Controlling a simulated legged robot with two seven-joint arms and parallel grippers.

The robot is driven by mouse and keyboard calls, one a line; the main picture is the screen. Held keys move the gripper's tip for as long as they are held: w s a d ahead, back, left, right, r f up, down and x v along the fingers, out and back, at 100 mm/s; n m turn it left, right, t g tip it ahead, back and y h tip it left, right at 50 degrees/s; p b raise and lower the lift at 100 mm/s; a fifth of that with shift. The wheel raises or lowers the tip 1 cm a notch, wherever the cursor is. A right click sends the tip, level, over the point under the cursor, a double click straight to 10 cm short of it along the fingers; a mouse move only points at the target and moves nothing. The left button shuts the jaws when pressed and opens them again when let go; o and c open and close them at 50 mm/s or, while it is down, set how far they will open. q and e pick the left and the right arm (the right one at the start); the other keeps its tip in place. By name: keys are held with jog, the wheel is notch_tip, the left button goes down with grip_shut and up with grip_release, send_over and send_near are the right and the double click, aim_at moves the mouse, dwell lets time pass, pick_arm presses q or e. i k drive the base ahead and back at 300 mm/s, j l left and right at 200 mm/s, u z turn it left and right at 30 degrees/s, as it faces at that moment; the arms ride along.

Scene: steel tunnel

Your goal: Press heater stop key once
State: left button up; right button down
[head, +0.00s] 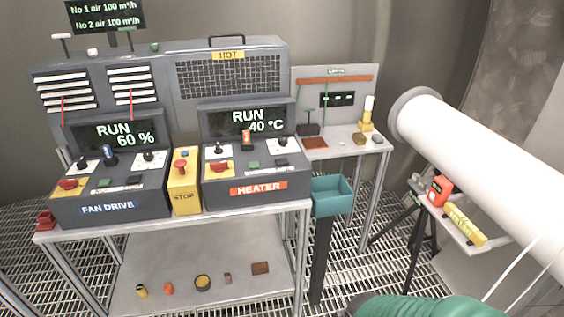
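The heater console (256,188) stands on the right half of the metal bench, with an orange-red HEATER label (258,188) on its front. Its display (248,122) reads RUN 40 °C. On its sloped panel are a green key (253,164), a dark key (268,162) beside it, small dark knobs on white plates, and a red switch (219,167) on a yellow plate. Key lettering is too small to read, so I cannot tell which is the stop key. Neither of my grippers is in view.
The fan drive console (110,198), showing RUN 60 %, stands left. A yellow STOP box (184,190) with a red button stands between the consoles. A white pipe (470,150) and small side shelf (455,226) are farther right.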

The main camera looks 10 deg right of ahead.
aim_at(283, 161)
jog(key=i+j, duration=0.3)
jog(key=i, duration=0.2)
jog(key=i+j+z, duration=0.1)
jog(key=i+j, duration=0.15)
jog(key=i, duration=0.2)
jog(key=i+j, duration=0.35)
jog(key=i, duration=0.15)
